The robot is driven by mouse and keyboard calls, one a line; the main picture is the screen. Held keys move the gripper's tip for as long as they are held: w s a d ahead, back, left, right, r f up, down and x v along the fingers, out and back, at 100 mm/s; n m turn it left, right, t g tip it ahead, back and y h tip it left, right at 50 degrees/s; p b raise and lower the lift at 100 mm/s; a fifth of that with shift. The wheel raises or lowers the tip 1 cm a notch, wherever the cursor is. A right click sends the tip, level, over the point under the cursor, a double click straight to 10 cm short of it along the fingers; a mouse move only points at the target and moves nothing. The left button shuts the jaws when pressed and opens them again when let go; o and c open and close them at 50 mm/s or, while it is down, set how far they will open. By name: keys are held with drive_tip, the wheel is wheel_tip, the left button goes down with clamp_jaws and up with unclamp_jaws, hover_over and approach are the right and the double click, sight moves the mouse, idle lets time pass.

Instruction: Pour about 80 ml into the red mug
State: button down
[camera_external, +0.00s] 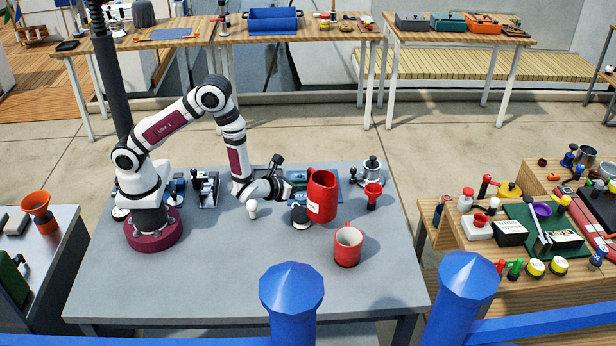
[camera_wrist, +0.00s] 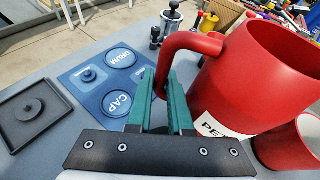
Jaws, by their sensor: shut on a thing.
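A large red jug (camera_external: 321,195) with a white label is in my gripper (camera_external: 297,189), held at its handle on the jug's left side. It looks close to upright. The wrist view shows the jug (camera_wrist: 262,75) at the right and my gripper (camera_wrist: 163,88) with its teal fingers closed at the lower part of the handle. The red mug (camera_external: 347,247) stands upright on the grey table, just in front and to the right of the jug. Part of it shows at the wrist view's lower right (camera_wrist: 288,146). I see no liquid stream, and the jug's contents are hidden.
A dark round item (camera_external: 301,217) is close below the jug's left side. A red funnel-like piece (camera_external: 373,194) and a metal pot-like item (camera_external: 371,172) stand behind right. A blue mat (camera_wrist: 105,80) with round marked spots lies behind the jug. The table's front is clear.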

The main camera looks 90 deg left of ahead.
sight(315, 180)
drive_tip(key=shift+r, duration=0.15)
